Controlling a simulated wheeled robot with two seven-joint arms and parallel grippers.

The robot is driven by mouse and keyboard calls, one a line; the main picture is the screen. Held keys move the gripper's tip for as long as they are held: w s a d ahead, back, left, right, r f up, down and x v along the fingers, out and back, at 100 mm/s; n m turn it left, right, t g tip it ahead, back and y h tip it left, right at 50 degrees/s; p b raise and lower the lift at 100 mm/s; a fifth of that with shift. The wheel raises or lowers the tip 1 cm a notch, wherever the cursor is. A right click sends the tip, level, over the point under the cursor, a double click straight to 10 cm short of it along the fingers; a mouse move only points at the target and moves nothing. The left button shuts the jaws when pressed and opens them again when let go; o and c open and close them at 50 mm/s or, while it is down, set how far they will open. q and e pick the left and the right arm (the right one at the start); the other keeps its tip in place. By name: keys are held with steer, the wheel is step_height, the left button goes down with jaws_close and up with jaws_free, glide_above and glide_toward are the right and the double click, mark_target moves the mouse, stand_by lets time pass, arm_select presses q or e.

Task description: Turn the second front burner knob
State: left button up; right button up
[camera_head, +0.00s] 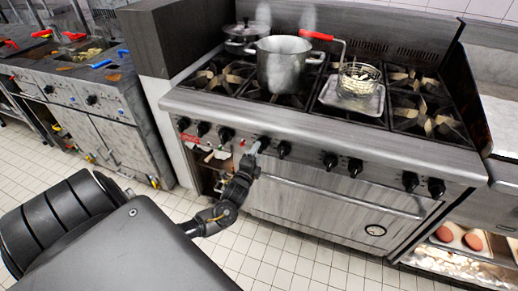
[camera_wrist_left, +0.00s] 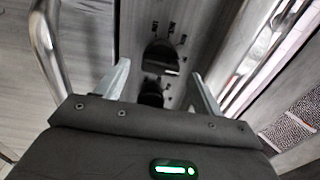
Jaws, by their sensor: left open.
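The stove's front panel carries a row of black knobs. My left gripper (camera_head: 254,149) is open at this panel, in front of a black knob (camera_head: 264,141) left of the panel's middle. Another knob (camera_head: 284,149) is just right of it. In the left wrist view, one black knob (camera_wrist_left: 152,94) shows between the two open fingers, partly hidden by the gripper body. A second knob (camera_wrist_left: 162,57) with printed marks around it lies beyond the fingertips. I cannot tell whether a finger touches a knob. My right gripper is out of view.
A steel pot (camera_head: 283,66) stands on the stove top (camera_head: 300,107), with a wire basket (camera_head: 359,78) with a red handle to its right. The long oven handle (camera_head: 340,198) runs below the knobs. A counter with vegetables stands at the left; the tiled floor in front is clear.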

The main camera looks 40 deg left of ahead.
arm_select(q)
steer(key=v, duration=0.6)
steer(key=shift+s, duration=0.3)
steer(key=shift+d, duration=0.15)
steer(key=s+d+f+n+g+h, duration=0.1)
steer(key=s+f+n+g, duration=0.25)
steer(key=f, duration=0.65)
steer(key=s+f+n+g+h, duration=0.15)
steer(key=s+f, duration=0.35)
steer(key=f, duration=0.6)
steer(key=s+d+f+n+g+h, duration=0.1)
steer(key=s+f+n+g, duration=0.3)
steer(key=f, duration=0.6)
steer(key=s+d+f+n+g, duration=0.1)
steer(key=s+d+f, duration=0.3)
steer(key=s, duration=0.6)
steer(key=s+d+f+n+g+h, duration=0.1)
steer(key=s+d+f+g, duration=0.2)
steer(key=s+f, duration=0.3)
steer(key=s+d+f+n+g+h, duration=0.1)
steer(key=s+d+f+g, duration=0.2)
steer(key=s, duration=1.2)
step_height(320, 180, down, 2)
steer(key=d, duration=0.3)
